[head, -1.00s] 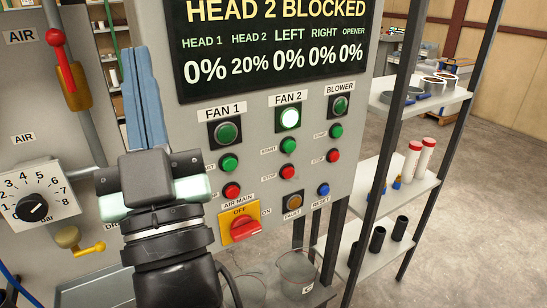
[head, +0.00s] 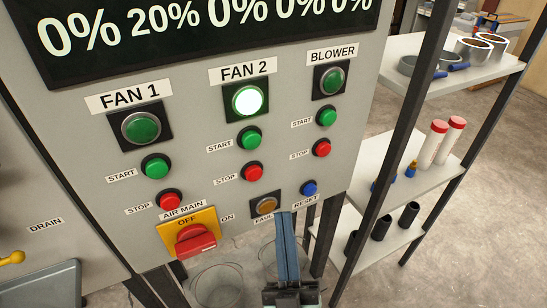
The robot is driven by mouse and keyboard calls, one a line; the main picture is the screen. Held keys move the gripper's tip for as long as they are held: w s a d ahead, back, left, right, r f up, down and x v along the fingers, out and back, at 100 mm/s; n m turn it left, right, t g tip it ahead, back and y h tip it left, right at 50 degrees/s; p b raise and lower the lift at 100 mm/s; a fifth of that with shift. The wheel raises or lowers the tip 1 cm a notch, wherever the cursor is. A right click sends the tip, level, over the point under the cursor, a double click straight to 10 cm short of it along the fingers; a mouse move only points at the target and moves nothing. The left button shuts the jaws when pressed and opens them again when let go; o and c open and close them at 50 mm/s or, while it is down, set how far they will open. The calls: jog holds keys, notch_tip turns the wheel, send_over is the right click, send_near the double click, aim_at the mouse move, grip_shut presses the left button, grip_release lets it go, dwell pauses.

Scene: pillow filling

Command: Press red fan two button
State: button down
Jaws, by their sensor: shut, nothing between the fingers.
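The red fan two stop button (head: 252,173) is on the grey control panel (head: 215,150), below the green fan two start button (head: 249,139). Above both, the round fan two lamp (head: 247,101) glows bright whitish green. My gripper (head: 285,218) is at the bottom centre, its blue fingers shut together and pointing up. The fingertips show below and to the right of the red button, apart from it in the picture. They overlap the lower panel edge near the amber fault button (head: 264,206).
Fan 1 buttons (head: 155,167) are on the left and blower buttons (head: 321,148) on the right. A red air main switch (head: 195,239) juts out at lower left. Clear beakers (head: 217,284) stand below the panel. A shelf rack (head: 440,160) is on the right.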

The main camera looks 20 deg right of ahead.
jog(key=shift+s+d+f, duration=0.3)
jog(key=shift+d+f, duration=0.05)
jog(key=shift+f, duration=0.3)
jog(key=shift+a, duration=0.1)
jog(key=b, duration=0.3)
send_near(254, 173)
notch_tip(254, 173, up, 5)
jog(key=w+d, duration=0.1)
jog(key=d, duration=0.1)
jog(key=shift+w+d+f, duration=0.1)
jog(key=shift+w, duration=0.8)
jog(key=shift+w+b, duration=0.1)
jog(key=shift+b, duration=0.25)
dwell(0.4)
jog(key=shift+w, duration=0.3)
